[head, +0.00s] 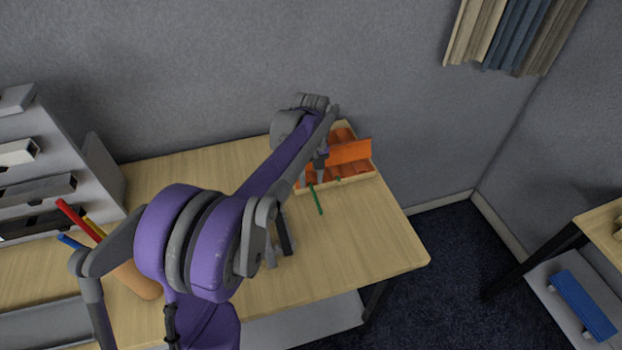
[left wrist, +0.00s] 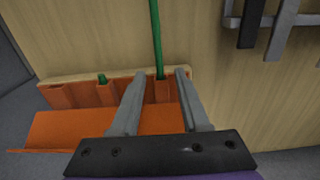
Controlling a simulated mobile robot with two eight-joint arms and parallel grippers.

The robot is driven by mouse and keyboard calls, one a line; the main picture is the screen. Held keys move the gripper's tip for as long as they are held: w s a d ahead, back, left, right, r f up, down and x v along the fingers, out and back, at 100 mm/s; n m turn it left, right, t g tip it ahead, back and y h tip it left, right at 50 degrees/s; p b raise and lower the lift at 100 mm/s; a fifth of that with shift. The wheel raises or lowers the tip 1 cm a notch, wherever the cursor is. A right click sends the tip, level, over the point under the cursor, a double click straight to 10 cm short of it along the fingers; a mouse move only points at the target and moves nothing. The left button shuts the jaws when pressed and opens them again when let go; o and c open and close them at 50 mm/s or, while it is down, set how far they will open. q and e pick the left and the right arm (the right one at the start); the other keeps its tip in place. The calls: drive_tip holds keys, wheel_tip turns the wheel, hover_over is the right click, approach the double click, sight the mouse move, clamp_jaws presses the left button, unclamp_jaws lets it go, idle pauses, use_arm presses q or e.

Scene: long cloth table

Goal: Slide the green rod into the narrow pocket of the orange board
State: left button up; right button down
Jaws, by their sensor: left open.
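The long green rod (head: 317,202) reaches from the board over the table. In the left wrist view the rod (left wrist: 157,35) has its near end at one pocket, between my fingers. I cannot tell how deep it sits. A short green stub (left wrist: 102,79) shows in another pocket. My left gripper (left wrist: 160,73) is open around the rod's end, not visibly touching it.
Red, yellow and blue rods stand in a tan holder (head: 135,280) at left. Grey shelves (head: 45,150) fill the far left. The table's right part (head: 385,235) is clear.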

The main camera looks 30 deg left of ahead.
sight(311, 185)
use_arm(q)
wheel_tip(311, 185, up, 10)
idle(0.4)
drive_tip(key=shift+r, duration=0.1)
